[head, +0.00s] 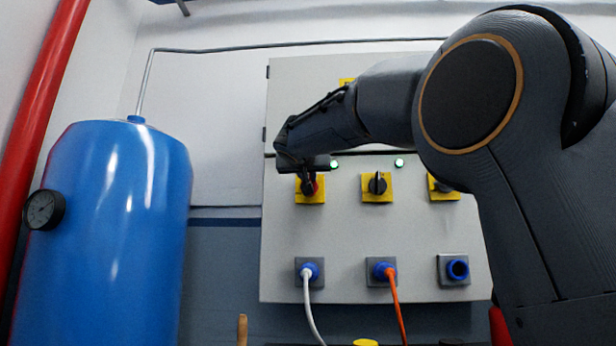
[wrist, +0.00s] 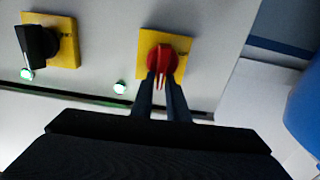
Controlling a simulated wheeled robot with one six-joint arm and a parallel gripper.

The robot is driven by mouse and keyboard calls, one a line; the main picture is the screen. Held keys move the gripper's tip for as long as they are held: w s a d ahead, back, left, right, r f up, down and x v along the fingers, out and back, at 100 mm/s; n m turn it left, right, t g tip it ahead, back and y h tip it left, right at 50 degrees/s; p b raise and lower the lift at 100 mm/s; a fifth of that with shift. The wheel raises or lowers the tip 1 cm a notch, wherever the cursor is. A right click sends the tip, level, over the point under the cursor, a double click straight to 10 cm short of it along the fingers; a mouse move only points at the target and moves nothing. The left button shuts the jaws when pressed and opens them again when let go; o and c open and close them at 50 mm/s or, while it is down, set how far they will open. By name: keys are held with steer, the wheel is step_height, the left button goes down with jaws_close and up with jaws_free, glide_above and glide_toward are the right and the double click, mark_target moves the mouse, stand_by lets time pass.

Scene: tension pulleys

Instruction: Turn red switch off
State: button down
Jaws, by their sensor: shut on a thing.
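The red switch (wrist: 158,59) is a rotary knob on a yellow plate (wrist: 181,42) on the grey panel. In the wrist view my gripper (wrist: 160,84) has its two dark fingers on either side of the knob's handle, shut on it. In the head view my gripper (head: 307,185) is at the left yellow plate (head: 312,198), and it hides most of the red knob (head: 320,184). A green lamp (wrist: 120,87) beside the switch is lit.
A black switch on a yellow plate (head: 377,185) sits to the right in the head view, with another partly hidden by my arm. Below are blue sockets, with a white cable (head: 312,315) and an orange cable (head: 396,305). A blue tank (head: 105,240) stands at left.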

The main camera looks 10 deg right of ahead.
steer(key=shift+w+a+f+n+p, duration=0.1)
steer(key=shift+a+f+n, duration=0.3)
steer(key=shift+n, duration=2.55)
steer(key=shift+w+a+f+n+p, duration=0.15)
steer(key=shift+a+f+n, duration=0.25)
steer(key=shift+n, duration=2.5)
steer(key=shift+w+a+f+n+p, duration=0.1)
steer(key=shift+a+f+n, duration=0.3)
steer(key=shift+n, duration=2.55)
steer(key=shift+f, duration=0.1)
steer(key=c, duration=1.7)
jaws_free()
steer(key=shift+s, duration=0.1)
